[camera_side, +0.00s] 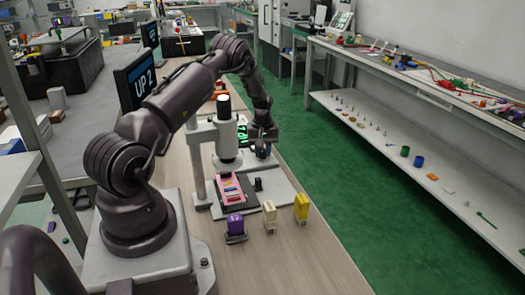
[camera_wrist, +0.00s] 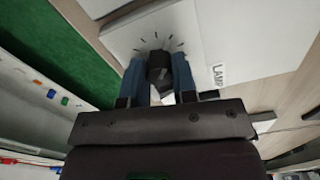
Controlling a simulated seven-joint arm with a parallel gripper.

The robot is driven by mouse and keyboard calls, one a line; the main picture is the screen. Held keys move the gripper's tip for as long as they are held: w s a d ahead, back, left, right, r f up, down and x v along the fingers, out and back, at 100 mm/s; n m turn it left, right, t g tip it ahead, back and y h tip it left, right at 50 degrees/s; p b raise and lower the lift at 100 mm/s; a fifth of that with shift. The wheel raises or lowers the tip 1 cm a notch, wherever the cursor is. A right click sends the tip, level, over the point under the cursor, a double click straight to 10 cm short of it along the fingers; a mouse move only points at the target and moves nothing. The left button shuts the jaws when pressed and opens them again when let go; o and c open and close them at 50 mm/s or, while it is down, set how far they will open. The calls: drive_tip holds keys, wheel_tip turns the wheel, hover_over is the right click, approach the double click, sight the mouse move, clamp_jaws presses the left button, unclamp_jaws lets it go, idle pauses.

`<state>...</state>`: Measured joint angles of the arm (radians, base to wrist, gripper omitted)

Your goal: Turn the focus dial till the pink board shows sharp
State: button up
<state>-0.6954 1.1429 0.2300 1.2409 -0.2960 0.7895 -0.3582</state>
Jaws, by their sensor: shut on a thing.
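The pink board (camera_side: 231,190) lies on a black stage under the white and black scope (camera_side: 227,135) in the side view. My gripper (camera_side: 263,150) is low over the right part of the scope's pale base. In the wrist view my gripper (camera_wrist: 158,78) has its two blue fingers shut on a dark round dial (camera_wrist: 158,62), one on each side. Tick marks fan out on the white plate around the dial. The dial's own label is not readable. Whether the pink board shows sharp cannot be told from these views.
A label reading LAMP (camera_wrist: 218,75) is on the plate right of the held dial. A small black knob (camera_side: 258,184) stands beside the stage. Purple (camera_side: 235,226), cream (camera_side: 269,214) and yellow (camera_side: 301,206) blocks stand in front.

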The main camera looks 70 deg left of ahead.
sight(263, 151)
drive_tip(key=m, duration=1.2)
drive_tip(key=shift+m, duration=0.3)
idle(0.4)
drive_tip(key=o, duration=0.9)
wheel_tip(263, 151, up, 13)
